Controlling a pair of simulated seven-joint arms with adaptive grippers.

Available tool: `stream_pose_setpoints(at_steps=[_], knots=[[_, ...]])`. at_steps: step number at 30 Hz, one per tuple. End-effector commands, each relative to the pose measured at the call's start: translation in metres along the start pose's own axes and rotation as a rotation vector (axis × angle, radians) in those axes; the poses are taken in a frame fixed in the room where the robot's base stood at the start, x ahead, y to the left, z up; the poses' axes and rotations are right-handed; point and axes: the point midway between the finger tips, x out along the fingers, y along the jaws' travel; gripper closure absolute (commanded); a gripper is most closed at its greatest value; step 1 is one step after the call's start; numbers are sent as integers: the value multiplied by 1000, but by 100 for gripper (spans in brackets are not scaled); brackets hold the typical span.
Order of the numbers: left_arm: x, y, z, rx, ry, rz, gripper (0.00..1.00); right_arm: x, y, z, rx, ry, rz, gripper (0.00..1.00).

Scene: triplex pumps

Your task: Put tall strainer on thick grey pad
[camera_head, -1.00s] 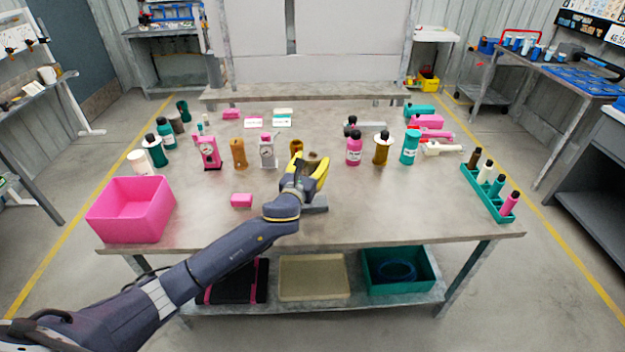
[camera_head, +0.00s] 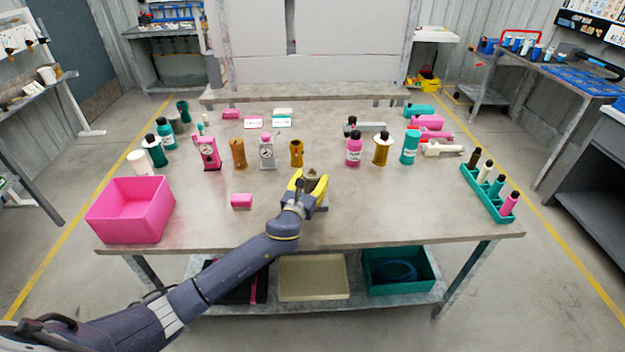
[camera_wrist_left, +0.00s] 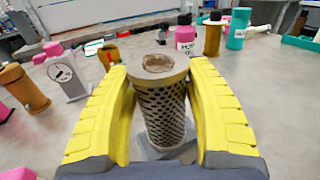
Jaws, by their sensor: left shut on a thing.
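The tall strainer (camera_head: 312,174) is a perforated metal cylinder with a brownish top. It stands about upright between the yellow fingers of my left gripper (camera_head: 308,184), which is shut on it; the strainer (camera_wrist_left: 164,105) fills the middle of the left wrist view. The thick grey pad (camera_head: 322,208) lies on the table at the gripper, mostly hidden behind it. Part of the pad (camera_wrist_left: 145,150) shows around the strainer's foot in the wrist view. I cannot tell whether the foot touches the pad. My right gripper is not in view.
Bottles and pumps, including an amber one (camera_head: 296,153), stand behind. A teal rack (camera_head: 487,193) is at the right. The table's front middle is clear.

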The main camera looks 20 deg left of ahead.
Motion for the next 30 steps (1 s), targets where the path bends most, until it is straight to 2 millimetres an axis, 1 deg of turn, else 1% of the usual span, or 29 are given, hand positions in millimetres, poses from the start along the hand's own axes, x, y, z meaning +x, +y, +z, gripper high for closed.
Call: stream_pose_setpoints(at_steps=[5,6,11,12,22,26,30], knots=[[0,0,-2,0,0,0,79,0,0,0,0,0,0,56],[0,0,-3,0,0,0,45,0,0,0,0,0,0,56],[0,0,-2,0,0,0,27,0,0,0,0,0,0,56],[0,0,-2,0,0,0,25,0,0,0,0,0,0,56],[-1,0,1,0,-1,0,25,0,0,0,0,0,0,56],[-17,0,0,1,0,-1,25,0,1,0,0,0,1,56],[-41,0,-1,0,1,-2,25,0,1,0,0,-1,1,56]])
